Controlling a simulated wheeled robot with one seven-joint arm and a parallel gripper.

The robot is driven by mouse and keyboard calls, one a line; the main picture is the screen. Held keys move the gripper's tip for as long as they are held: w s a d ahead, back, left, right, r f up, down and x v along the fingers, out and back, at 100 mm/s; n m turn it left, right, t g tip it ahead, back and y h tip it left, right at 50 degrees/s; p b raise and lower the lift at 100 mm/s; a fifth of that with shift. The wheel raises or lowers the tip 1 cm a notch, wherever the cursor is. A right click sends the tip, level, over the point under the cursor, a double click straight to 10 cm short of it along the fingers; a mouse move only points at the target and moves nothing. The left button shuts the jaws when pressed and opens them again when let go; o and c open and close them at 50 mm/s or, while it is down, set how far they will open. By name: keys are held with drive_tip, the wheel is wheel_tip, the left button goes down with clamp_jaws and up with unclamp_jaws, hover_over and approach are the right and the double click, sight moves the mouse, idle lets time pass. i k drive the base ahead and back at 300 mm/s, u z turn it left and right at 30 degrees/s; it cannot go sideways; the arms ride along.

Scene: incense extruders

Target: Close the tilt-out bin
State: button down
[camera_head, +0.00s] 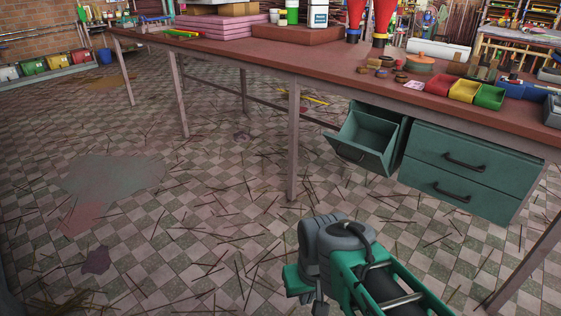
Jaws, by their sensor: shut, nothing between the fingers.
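The tilt-out bin (361,155) is a green, open-topped box under the right part of the long workbench. It is tilted outward from its green housing (402,133), so I see into its hollow inside, which looks empty. My arm comes in from the bottom edge, right of centre, and its grey joint is below and in front of the bin, apart from it in the picture. The fingers of my gripper do not show.
A green two-drawer cabinet (468,171) with dark handles hangs right of the bin, its drawers shut. The workbench (270,62) has several thin legs; one leg (293,145) stands left of the bin. Thin sticks litter the tiled floor (200,220), otherwise open at left.

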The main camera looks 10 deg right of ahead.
sight(367, 141)
drive_tip(key=u, duration=0.65)
drive_tip(key=i, duration=1)
drive_tip(key=z, duration=0.25)
